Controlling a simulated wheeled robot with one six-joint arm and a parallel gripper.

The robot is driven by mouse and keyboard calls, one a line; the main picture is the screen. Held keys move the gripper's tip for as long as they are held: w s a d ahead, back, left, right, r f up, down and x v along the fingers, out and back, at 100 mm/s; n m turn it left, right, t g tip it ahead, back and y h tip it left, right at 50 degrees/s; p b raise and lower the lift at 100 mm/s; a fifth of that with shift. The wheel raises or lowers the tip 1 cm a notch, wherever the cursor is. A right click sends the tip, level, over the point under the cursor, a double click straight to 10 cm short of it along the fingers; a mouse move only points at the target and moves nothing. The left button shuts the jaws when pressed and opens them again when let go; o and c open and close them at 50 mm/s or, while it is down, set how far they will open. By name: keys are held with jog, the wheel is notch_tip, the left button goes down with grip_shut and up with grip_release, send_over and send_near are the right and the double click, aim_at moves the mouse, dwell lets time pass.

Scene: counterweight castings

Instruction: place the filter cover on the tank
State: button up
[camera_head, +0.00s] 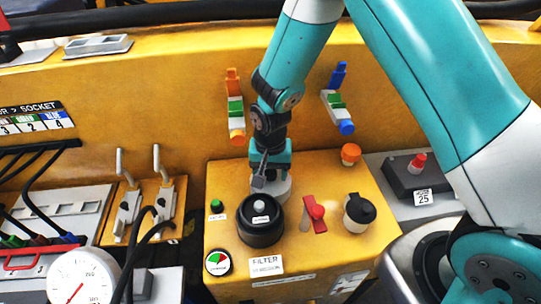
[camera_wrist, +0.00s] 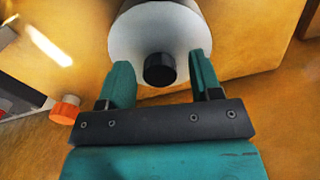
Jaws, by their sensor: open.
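A pale round cover (camera_wrist: 128,38) with a black knob (camera_wrist: 160,69) fills the top middle of the wrist view; I take it for the filter cover. In the head view its pale rim (camera_head: 281,189) shows beneath my gripper, which hides most of it. My gripper (camera_head: 265,177) is open and points down; in the wrist view its fingers (camera_wrist: 160,62) stand on either side of the knob, with gaps. The yellow tank (camera_head: 300,170) carries a FILTER label. A black round fitting (camera_head: 261,235) with a pale knob sits on its top, in front of my gripper.
A red lever (camera_head: 314,212), a black cap (camera_head: 359,209), an orange cap (camera_head: 350,153) and a gauge (camera_head: 217,262) stand on the tank top. Coloured valve blocks (camera_head: 235,106) are on the wall behind. Levers and cables (camera_head: 128,207) lie left.

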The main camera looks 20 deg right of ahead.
aim_at(270, 174)
notch_tip(270, 174, up, 11)
jog(key=b, duration=0.3)
jog(key=s+r+n+y, duration=0.1)
jog(key=s+r+n, duration=0.3)
jog(key=s, duration=0.3)
jog(key=s+r+n+y, duration=0.1)
jog(key=s+r+n, duration=0.3)
jog(key=s, duration=0.3)
jog(key=s+a+r+n+y, duration=0.1)
jog(key=s+r+n+y, duration=0.1)
jog(key=s, duration=0.5)
notch_tip(270, 174, up, 3)
jog(key=shift+f+n, duration=0.2)
jog(key=shift+n, duration=0.7)
